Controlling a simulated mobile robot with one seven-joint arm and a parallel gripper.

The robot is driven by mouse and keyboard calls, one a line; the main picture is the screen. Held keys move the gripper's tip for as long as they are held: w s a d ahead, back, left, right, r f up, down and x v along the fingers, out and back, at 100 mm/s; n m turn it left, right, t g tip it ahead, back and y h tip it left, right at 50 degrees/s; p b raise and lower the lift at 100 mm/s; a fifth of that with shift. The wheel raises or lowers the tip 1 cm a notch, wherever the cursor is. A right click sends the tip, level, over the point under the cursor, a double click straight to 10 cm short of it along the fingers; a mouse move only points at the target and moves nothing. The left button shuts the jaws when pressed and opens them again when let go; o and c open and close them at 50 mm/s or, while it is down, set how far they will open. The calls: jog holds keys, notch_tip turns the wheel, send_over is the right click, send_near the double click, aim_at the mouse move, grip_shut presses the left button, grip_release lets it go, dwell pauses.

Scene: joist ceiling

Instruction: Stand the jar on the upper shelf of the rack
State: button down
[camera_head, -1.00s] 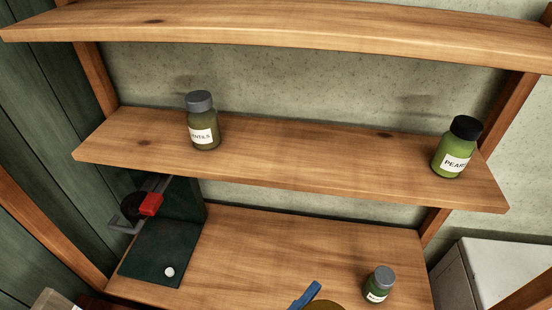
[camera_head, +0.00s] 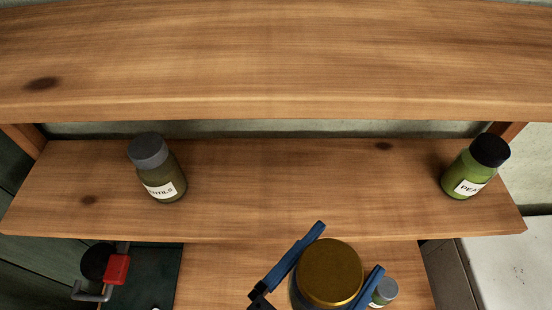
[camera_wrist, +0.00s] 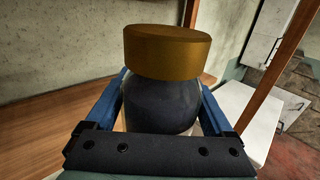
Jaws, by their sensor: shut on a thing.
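A jar with a gold lid (camera_head: 330,272) and a dark body is held in my gripper (camera_head: 318,278), whose blue fingers stand on either side of it. In the wrist view the jar's dark body (camera_wrist: 160,104) sits upright between the blue fingers, below its gold lid (camera_wrist: 167,52). In the head view the lid hides most of the body. The rack has a top board (camera_head: 270,60), a middle board (camera_head: 270,185) and a lower board (camera_head: 215,275). In the head view the jar appears in front of the lower board, below the middle board's front edge.
On the middle board, a grey-lidded jar (camera_head: 157,170) stands left and a black-lidded green jar (camera_head: 475,168) stands right, with free room between. A small grey-lidded jar (camera_head: 384,291) is on the lower board. A red-handled device (camera_head: 117,269) is at lower left.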

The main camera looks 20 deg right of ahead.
jog(key=w+d+b, duration=0.2)
jog(key=w+d, duration=0.1)
jog(key=w, duration=0.6)
jog(key=w+d+b, duration=0.2)
jog(key=w, duration=0.7)
notch_tip(320, 180, down, 6)
jog(key=shift+s+d+f+p, duration=0.1)
jog(key=shift+p, duration=0.7)
jog(key=shift+f+p, duration=0.1)
jog(key=shift+p, duration=0.25)
jog(key=shift+w+f, duration=0.2)
jog(key=shift+f, duration=0.05)
